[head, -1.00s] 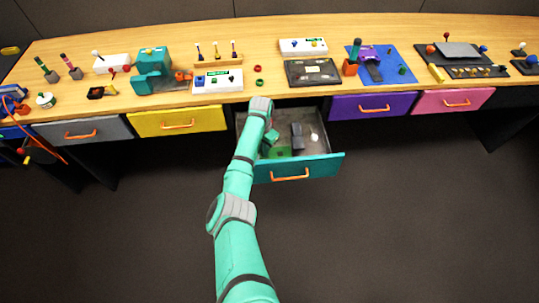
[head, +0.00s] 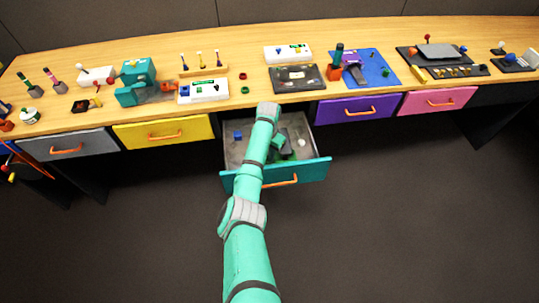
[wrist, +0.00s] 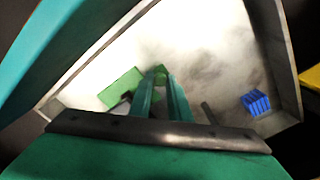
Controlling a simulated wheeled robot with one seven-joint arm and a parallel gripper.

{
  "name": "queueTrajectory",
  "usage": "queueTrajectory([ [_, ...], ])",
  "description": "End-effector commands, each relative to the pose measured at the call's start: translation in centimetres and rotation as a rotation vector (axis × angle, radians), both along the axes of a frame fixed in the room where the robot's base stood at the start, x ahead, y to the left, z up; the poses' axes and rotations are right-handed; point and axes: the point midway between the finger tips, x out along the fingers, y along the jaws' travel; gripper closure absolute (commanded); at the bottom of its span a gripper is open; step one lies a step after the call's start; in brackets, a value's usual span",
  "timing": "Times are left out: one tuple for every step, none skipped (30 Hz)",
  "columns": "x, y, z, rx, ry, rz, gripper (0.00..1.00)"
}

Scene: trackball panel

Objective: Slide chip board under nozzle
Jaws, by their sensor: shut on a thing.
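A flat green board (wrist: 122,88), which I take for the chip board, lies in the open teal drawer, with a dark part at its near edge. My gripper (wrist: 160,76) reaches down into the drawer and is shut on a green piece at the board's right end. The fingers hide part of it. I cannot tell which part on the bench is the nozzle; a teal machine (head: 137,72) stands at the back left.
The teal drawer front (head: 313,172) juts out from the bench. A blue block (head: 238,135) lies in its left part, also in the wrist view (wrist: 256,102). Drawer walls surround my gripper. Several devices, including a dark panel (head: 298,78), stand on the bench above.

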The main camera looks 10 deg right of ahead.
Motion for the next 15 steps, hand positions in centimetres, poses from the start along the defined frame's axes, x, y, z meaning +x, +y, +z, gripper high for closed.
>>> queueTrajectory([
  [-0.11, -0.68, 0.05, -0.007, 0.0, -0.009, 0.76],
  [-0.1, -0.68, 0.06, -0.006, -0.001, -0.009, 0.69],
  [-0.11, -0.66, 0.05, -0.006, -0.001, -0.009, 0.65],
  [-0.09, -0.59, 0.05, -0.006, -0.001, -0.008, 0.65],
  [-0.09, -0.53, 0.05, -0.006, 0.0, -0.007, 0.65],
  [-0.08, -0.47, 0.04, -0.006, 0.0, -0.006, 0.65],
  [-0.07, -0.43, 0.04, -0.006, 0.0, -0.006, 0.65],
  [-0.07, -0.4, 0.04, -0.006, 0.0, -0.006, 0.65],
  [-0.07, -0.39, 0.04, -0.005, -0.001, -0.005, 0.65],
  [-0.06, -0.38, 0.04, -0.005, -0.001, -0.005, 0.65],
  [-0.06, -0.38, 0.06, -0.005, -0.001, -0.005, 0.65],
  [-0.05, -0.38, 0.15, -0.005, -0.001, -0.005, 0.65],
  [-0.03, -0.39, 0.29, -0.005, -0.001, -0.006, 0.65],
  [-0.01, -0.4, 0.48, -0.006, -0.001, -0.006, 0.65],
  [-0.01, -0.45, 0.82, -0.006, -0.001, -0.006, 0.65],
])
